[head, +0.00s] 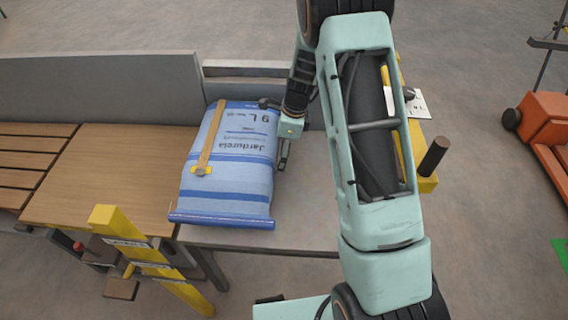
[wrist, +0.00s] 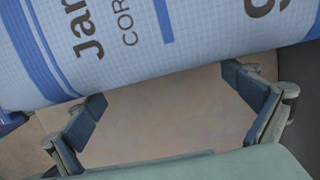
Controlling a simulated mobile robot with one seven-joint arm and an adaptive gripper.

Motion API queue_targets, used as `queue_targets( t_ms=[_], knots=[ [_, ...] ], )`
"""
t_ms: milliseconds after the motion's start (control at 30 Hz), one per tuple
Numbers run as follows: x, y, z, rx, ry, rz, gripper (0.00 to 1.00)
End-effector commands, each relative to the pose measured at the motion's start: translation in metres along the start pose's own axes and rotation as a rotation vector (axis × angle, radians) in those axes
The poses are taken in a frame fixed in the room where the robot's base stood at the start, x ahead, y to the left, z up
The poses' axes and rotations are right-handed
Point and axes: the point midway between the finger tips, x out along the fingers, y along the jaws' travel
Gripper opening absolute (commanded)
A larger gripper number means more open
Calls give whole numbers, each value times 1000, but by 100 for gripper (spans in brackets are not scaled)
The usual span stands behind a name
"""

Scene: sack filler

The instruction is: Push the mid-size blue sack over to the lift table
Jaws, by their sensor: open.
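The blue sack (head: 228,165), printed upside down in the head view, lies on a grey bench (head: 300,235), and its left part is close to or over the wooden top. The sack also fills the upper part of the wrist view (wrist: 130,50). A wooden-topped table (head: 110,170) adjoins on the left; I cannot tell for sure that it is the lift table. My gripper (head: 274,130) is at the sack's right side, low over the bench. Its fingers (wrist: 165,90) are spread with nothing between them. Whether they touch the sack is unclear.
A grey back wall (head: 100,95) runs behind the wooden top. A yellow labelled post (head: 150,262) stands in front. A wooden strip with a yellow end (head: 211,140) shows over the sack. An orange machine (head: 545,130) stands far right on open floor.

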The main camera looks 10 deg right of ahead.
Motion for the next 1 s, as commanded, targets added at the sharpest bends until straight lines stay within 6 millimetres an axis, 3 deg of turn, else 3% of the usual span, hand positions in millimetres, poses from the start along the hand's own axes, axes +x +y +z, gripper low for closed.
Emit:
queue_targets(
  t_ms=[267, 1000],
  knots=[
    [0, 0, 5, -3, -2, 0, 100],
    [16, 0, 84, -4, -1, 0, 100]
  ],
)
